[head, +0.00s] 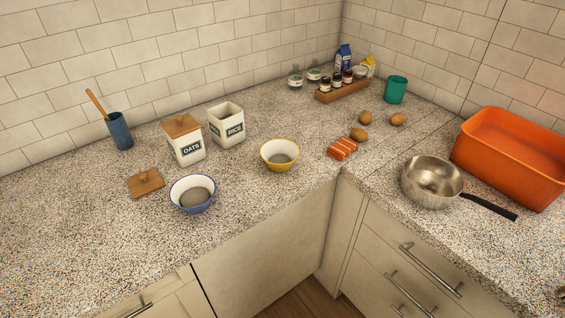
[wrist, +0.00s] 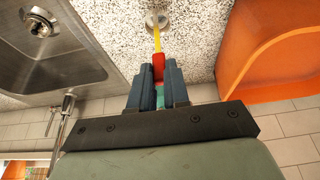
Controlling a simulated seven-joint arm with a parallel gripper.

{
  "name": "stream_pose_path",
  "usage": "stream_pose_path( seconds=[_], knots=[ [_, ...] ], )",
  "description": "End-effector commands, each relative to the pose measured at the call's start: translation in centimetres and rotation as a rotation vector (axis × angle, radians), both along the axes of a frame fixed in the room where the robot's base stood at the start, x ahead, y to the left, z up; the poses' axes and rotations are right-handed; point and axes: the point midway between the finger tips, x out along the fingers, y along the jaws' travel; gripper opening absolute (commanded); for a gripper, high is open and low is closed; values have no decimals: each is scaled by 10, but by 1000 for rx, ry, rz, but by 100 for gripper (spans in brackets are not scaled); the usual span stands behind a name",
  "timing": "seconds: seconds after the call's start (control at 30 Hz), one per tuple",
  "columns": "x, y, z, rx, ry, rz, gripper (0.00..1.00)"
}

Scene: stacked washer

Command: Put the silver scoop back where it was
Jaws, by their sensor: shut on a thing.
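My gripper (wrist: 158,88) shows only in the wrist view. Its dark blue fingers are shut on a slim tool with a red grip (wrist: 158,62) and a yellow shaft. At the shaft's far end is a small round silvery head, which looks like the silver scoop (wrist: 157,20). The tool points away from my gripper, over the speckled counter. I cannot tell whether its head touches the counter. Neither the gripper nor the scoop shows in the head view.
The sink (wrist: 50,60) lies left of my gripper and the orange tub (wrist: 270,45) right. The head view shows an open rice jar (head: 226,125), a lidded oats jar (head: 184,138), a loose wooden lid (head: 146,182), two bowls, a blue cup (head: 119,131) and a saucepan (head: 432,182).

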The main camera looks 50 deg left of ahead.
Motion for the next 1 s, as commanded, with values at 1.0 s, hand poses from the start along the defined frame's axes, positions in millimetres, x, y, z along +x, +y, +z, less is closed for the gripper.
stream_pose_path(
  seconds=[1.0],
  knots=[
    [-171,164,142,0,1,272,0]
  ],
)
